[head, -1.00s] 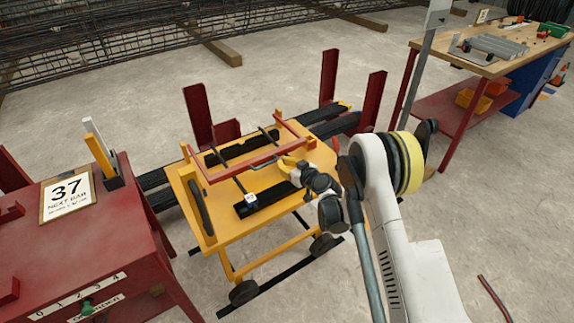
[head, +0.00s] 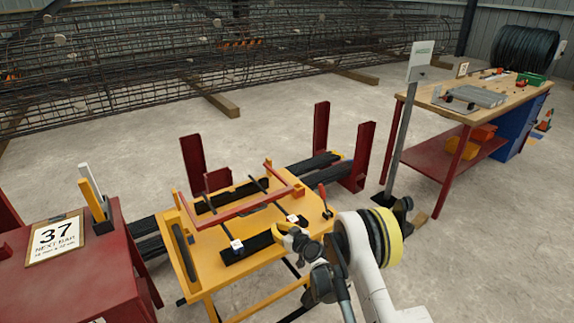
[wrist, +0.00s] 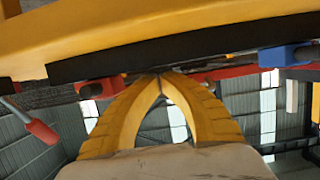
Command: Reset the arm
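My gripper (head: 287,236) has yellow fingers and is over the front right part of the yellow cart top (head: 205,268) in the head view. In the wrist view my gripper (wrist: 160,78) has its two fingertips together with nothing between them. My white arm reaches in from the lower right, bent at the elbow. A red bent frame (head: 240,207) lies over dark bars on the cart top. The gripper appears apart from this frame.
Red uprights (head: 321,128) stand behind the cart. A red cabinet (head: 95,270) with a "37" sign (head: 56,238) is at left. A grey post (head: 405,130) and a workbench (head: 455,105) are at right. Open floor lies behind the cart.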

